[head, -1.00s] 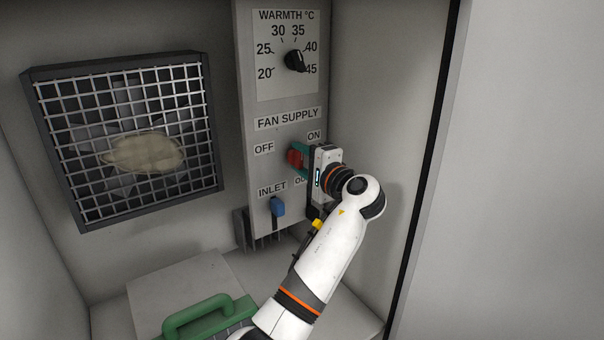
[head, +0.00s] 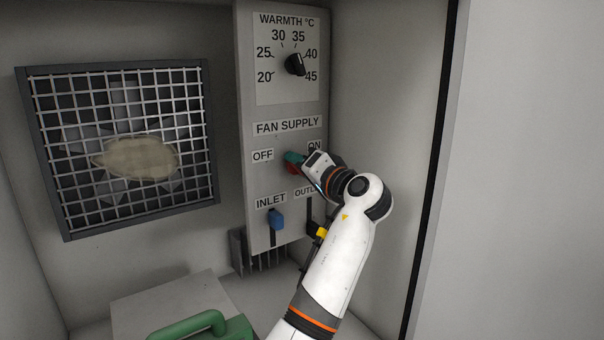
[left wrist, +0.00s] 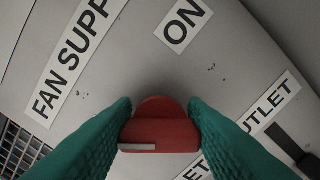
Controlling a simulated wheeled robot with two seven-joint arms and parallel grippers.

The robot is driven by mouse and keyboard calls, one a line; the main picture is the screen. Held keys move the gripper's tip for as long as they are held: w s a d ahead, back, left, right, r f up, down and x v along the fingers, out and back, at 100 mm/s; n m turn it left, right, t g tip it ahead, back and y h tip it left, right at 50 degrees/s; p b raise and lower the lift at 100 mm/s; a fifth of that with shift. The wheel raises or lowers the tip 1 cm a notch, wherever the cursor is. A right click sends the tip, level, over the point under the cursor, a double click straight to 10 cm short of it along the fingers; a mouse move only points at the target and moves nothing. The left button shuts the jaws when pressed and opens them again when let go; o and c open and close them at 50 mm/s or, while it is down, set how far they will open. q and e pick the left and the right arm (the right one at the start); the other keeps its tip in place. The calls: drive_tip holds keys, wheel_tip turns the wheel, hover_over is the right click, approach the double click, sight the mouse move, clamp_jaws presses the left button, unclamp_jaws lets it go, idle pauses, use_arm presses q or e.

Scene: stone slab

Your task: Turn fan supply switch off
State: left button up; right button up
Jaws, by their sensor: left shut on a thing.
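The red fan supply switch (left wrist: 160,133) sits between the green finger pads of my left gripper (head: 293,160) in the left wrist view. The gripper is shut on it, with a pad against each side. A short white mark shows on the switch's near face, towards its left. In the head view the switch (head: 292,169) is mostly covered by the gripper. The OFF label (head: 263,155) is to its left and the ON label (head: 315,146) to its upper right, partly behind the gripper. The FAN SUPPLY label (head: 287,126) is above. My right gripper is not in view.
A black warmth dial (head: 295,65) is higher on the grey panel (head: 262,188). A blue inlet lever (head: 276,219) and a yellow outlet lever (head: 321,233) are below. A fan grille (head: 128,150) is at left, and a green handle (head: 190,323) at the bottom.

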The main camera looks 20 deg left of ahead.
use_arm(q)
drive_tip(key=shift+r, duration=0.1)
idle(0.3)
drive_tip(key=o, duration=1)
drive_tip(key=shift+a, duration=0.15)
